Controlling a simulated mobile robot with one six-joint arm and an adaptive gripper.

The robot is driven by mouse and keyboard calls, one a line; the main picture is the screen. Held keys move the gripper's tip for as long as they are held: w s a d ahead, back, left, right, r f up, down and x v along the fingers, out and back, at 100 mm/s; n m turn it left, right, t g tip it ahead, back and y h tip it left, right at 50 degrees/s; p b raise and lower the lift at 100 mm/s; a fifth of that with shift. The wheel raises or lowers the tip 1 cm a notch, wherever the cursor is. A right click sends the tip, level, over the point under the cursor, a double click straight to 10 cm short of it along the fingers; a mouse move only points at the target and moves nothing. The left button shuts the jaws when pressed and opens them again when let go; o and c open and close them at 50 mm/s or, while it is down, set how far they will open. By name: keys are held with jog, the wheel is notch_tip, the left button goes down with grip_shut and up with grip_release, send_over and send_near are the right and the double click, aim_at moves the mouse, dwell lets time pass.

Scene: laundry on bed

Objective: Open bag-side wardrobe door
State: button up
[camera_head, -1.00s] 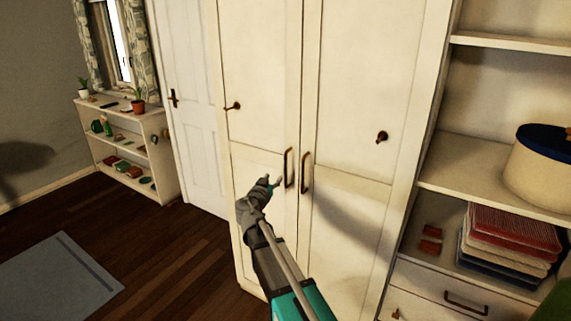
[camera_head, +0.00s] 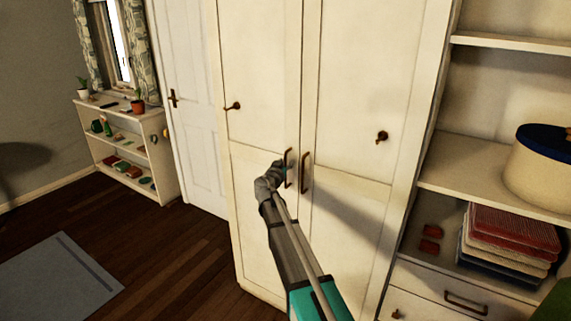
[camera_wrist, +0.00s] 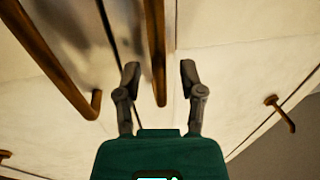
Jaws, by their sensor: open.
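The tall cream wardrobe has a left door (camera_head: 262,60) and a right door (camera_head: 355,75), both shut. No bag is in view, so I cannot tell which is bag-side. The left door's bronze bar handle (camera_head: 287,168) and the right door's handle (camera_head: 304,173) flank the centre seam. My gripper (camera_head: 281,167) is at the left door's handle. In the wrist view my gripper (camera_wrist: 160,72) is open, with that handle (camera_wrist: 155,45) between its fingers; whether they touch is unclear. The right door's handle (camera_wrist: 50,60) appears to the left there.
Open shelves (camera_head: 450,180) with a round box and folded cloths stand right. A white room door (camera_head: 190,90) and low shelf unit (camera_head: 125,148) are left. Wooden floor (camera_head: 180,245) is clear before the wardrobe.

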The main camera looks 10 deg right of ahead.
jog(key=shift+w+d, duration=0.1)
jog(key=shift+w, duration=0.05)
jog(key=shift+c, duration=0.3)
grip_shut()
